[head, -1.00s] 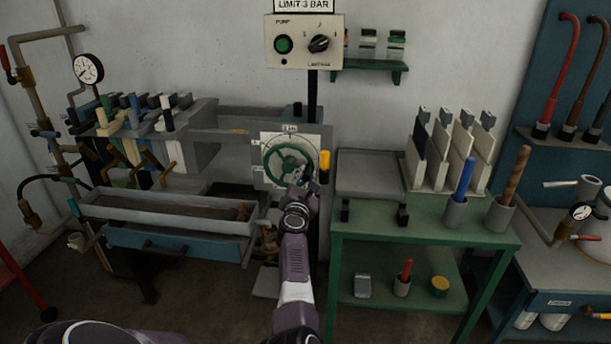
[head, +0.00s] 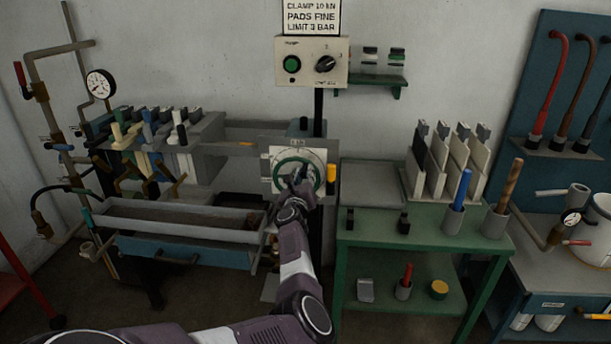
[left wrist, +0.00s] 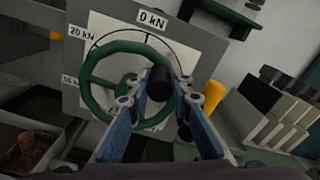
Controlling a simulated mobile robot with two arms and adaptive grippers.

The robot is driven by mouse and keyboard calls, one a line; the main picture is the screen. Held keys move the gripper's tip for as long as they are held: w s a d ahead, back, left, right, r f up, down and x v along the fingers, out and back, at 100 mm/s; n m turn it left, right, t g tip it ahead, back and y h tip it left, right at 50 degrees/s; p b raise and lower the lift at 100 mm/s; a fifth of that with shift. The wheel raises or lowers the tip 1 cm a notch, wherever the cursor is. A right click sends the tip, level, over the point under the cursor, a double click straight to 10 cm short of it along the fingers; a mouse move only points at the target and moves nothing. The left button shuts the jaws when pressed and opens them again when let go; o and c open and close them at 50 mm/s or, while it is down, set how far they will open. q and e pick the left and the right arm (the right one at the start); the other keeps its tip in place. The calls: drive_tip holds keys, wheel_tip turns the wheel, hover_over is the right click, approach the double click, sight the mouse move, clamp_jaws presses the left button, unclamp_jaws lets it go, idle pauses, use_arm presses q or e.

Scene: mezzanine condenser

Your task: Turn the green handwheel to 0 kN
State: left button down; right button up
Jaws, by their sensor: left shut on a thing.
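The green handwheel (head: 294,161) is mounted on a white dial plate at the right end of the grey press. In the left wrist view its green rim (left wrist: 88,92) shows large, with a black knob (left wrist: 160,82) at its lower right. The dial plate carries a "0 kN" label (left wrist: 152,19) at the top and a "20 kN" label (left wrist: 81,33) at upper left; a further label at left is hard to read. My left gripper (head: 299,182) is at the wheel, its blue fingers (left wrist: 160,98) shut on the black knob. I cannot make out a pointer. My right gripper is not in view.
A yellow cylinder (head: 331,173) stands close right of the dial plate. A green table (head: 378,223) with upright plates and tools is farther right. A trough (head: 180,213) and blue drawer (head: 178,248) lie left. A control box (head: 312,62) hangs above.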

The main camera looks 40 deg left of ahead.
sight(297, 162)
use_arm(q)
drive_tip(key=n+p, duration=0.1)
drive_tip(key=s+a+r+n+p, duration=0.1)
drive_tip(key=n, duration=0.1)
drive_tip(key=shift+a, duration=0.25)
drive_tip(key=shift+s+a+n+p, duration=0.25)
drive_tip(key=shift+a+n+p, duration=0.35)
drive_tip(key=shift+n, duration=0.5)
drive_tip(key=c, duration=1.7)
unclamp_jaws()
drive_tip(key=shift+c, duration=0.2)
drive_tip(key=shift+s+d, duration=0.1)
drive_tip(key=shift+s, duration=0.1)
drive_tip(key=shift+s+d+f, duration=0.15)
drive_tip(key=v, duration=0.6)
drive_tip(key=shift+s+d, duration=0.2)
drive_tip(key=shift+s, duration=0.1)
